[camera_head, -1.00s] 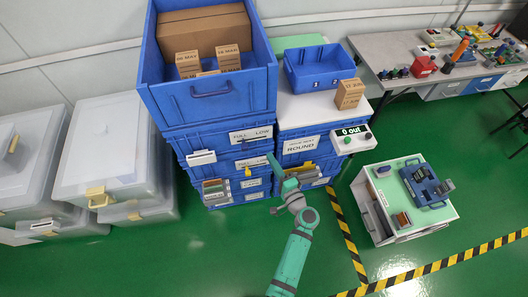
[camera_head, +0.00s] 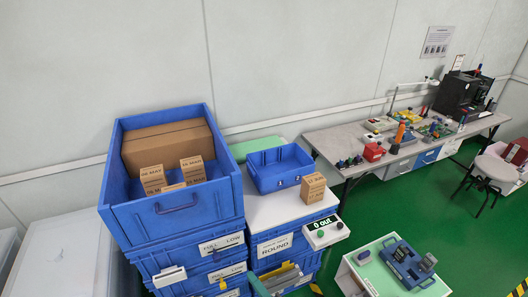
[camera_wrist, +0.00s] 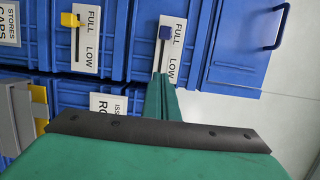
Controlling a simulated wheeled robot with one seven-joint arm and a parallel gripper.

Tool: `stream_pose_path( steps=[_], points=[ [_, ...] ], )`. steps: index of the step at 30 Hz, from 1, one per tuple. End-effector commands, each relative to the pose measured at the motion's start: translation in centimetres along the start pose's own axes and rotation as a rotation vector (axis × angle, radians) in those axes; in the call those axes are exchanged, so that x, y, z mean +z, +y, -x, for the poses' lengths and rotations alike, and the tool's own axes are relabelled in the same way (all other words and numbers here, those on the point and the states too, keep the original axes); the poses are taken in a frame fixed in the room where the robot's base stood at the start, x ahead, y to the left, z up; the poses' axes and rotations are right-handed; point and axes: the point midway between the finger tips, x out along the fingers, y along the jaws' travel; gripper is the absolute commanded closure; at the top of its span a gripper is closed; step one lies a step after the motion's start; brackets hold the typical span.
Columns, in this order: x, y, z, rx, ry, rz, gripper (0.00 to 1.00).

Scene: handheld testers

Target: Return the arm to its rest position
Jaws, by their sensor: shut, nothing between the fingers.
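My gripper (camera_wrist: 161,80) shows in the wrist view as green fingers shut together, with nothing between them. A dark bar crosses the green body behind the fingers. The fingertips point toward the blue crates (camera_wrist: 218,85), in front of a "FULL LOW" label with a dark blue slider (camera_wrist: 165,32); whether they touch it I cannot tell.
Stacked blue crates (camera_head: 215,225) fill the left middle, the top one holding cardboard boxes (camera_head: 165,148). A blue tray (camera_head: 278,178) and small carton (camera_head: 313,187) stand on the white top beside them. A low cabinet (camera_head: 348,278) is at lower right. Green floor (camera_head: 375,212) is open there.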

Motion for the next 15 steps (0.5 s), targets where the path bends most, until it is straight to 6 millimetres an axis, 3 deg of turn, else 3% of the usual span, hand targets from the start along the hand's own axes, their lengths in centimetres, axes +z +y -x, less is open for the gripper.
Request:
stream_pose_path(
  steps=[4, 7, 12, 15],
  points=[
    [0.9, 1.2, 0.7, 0.039, 0.013, 0.015, 1.00],
    [2.3, 3.5, 2.4, 0.120, 0.045, 0.053, 1.00],
    [5.2, 7.8, 7.3, 0.309, 0.127, 0.177, 1.00],
    [6.9, 9.2, 10.5, 0.409, 0.168, 0.268, 1.00]
  ],
)
